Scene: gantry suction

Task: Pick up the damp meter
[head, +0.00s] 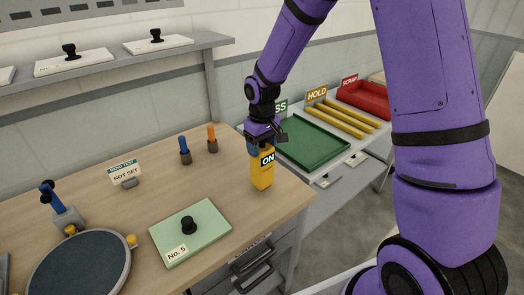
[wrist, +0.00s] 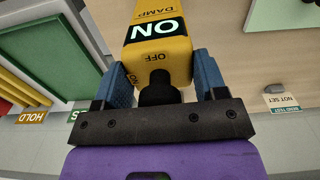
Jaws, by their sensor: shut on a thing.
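The damp meter (head: 262,174) is a yellow block with a black label reading "ON". It is upright near the right end of the wooden bench in the head view. My gripper (head: 260,147) is above it, with its jaws around the meter's top. In the wrist view the meter (wrist: 158,55) shows "DAMP", "ON" and "OFF" lettering and a black knob on its end. The blue fingers of my gripper (wrist: 160,85) press on both sides of it. I cannot tell whether its base touches the bench.
A pale green plate marked "No. 5" (head: 211,239) with a black knob lies left of the meter. Blue and orange-handled tools (head: 198,146) stand behind. A green tray (head: 312,144), yellow bars (head: 345,118) and a red tray (head: 365,98) are at right. A round dark disc (head: 80,268) is front left.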

